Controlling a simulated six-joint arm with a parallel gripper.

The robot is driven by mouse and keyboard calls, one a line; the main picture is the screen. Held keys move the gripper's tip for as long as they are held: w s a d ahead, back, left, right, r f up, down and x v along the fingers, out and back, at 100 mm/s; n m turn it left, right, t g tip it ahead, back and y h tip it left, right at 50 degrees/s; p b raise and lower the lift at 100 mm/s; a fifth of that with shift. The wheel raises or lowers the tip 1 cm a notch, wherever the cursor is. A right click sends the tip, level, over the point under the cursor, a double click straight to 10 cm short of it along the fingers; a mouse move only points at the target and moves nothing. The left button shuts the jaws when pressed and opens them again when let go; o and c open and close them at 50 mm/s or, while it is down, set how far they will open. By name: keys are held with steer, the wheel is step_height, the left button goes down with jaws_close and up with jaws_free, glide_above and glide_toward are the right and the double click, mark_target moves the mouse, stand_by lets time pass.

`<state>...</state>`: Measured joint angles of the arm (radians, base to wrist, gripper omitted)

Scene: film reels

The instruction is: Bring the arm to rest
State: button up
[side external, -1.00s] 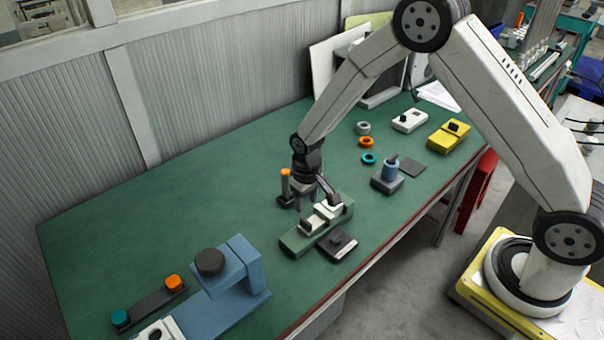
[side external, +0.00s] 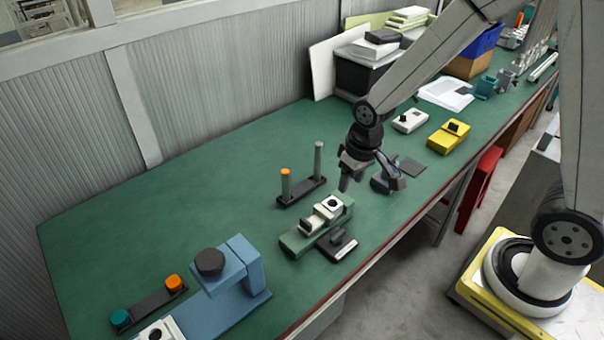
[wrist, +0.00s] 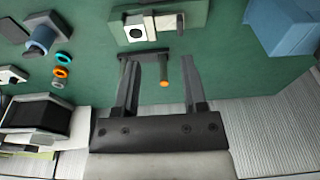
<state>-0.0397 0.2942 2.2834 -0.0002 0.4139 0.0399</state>
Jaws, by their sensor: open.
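My gripper (side external: 350,180) hangs pointing down above the green table (side external: 200,190), clear of the surface. It is to the right of a dark stand (side external: 304,192) with two upright posts, one with an orange top. In the wrist view, the fingers of my gripper (wrist: 160,62) are spread apart with nothing held between them. The dark stand (wrist: 150,54) and its orange-topped post (wrist: 163,72) show between and beyond the fingers.
A green fixture (side external: 300,243) with white parts and a dark block (side external: 337,245) stand in front. A blue press (side external: 235,285) stands front left. Teal (wrist: 65,57), orange (wrist: 61,72) and grey (wrist: 57,84) rings lie on the table.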

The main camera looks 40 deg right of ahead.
steer(key=s+d+r, duration=0.1)
steer(key=s+r, duration=0.1)
steer(key=s, duration=0.5)
steer(key=shift+d+r+t, duration=0.2)
steer(key=shift+r+t, duration=0.2)
steer(key=shift+o, duration=0.2)
stand_by(1.0)
